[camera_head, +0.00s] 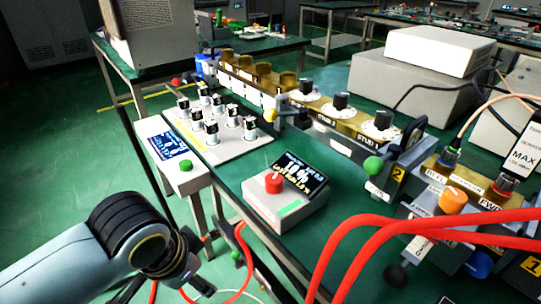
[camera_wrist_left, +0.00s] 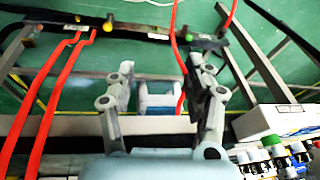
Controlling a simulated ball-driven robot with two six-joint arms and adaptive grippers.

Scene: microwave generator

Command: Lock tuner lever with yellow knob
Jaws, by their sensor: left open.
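The tuner (camera_head: 318,118) is a brass-coloured waveguide with several black knobs on top, standing on the green table. A small yellow knob (camera_head: 270,115) shows on its near side, beside a grey block. Whether its lever is locked is too small to tell. My left gripper (camera_head: 193,282) is low at the bottom left, beside the near table edge and well away from the yellow knob. In the left wrist view its two fingers (camera_wrist_left: 163,78) are spread apart with nothing held between them. My right gripper is out of view.
A control box with a red knob (camera_head: 273,182) and a plate of several small parts (camera_head: 213,127) lie near the tuner. A green knob (camera_head: 373,165) is to its right. Red hoses (camera_head: 400,226) cross the lower right. In the wrist view, a black bar (camera_wrist_left: 150,30) carries coloured knobs.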

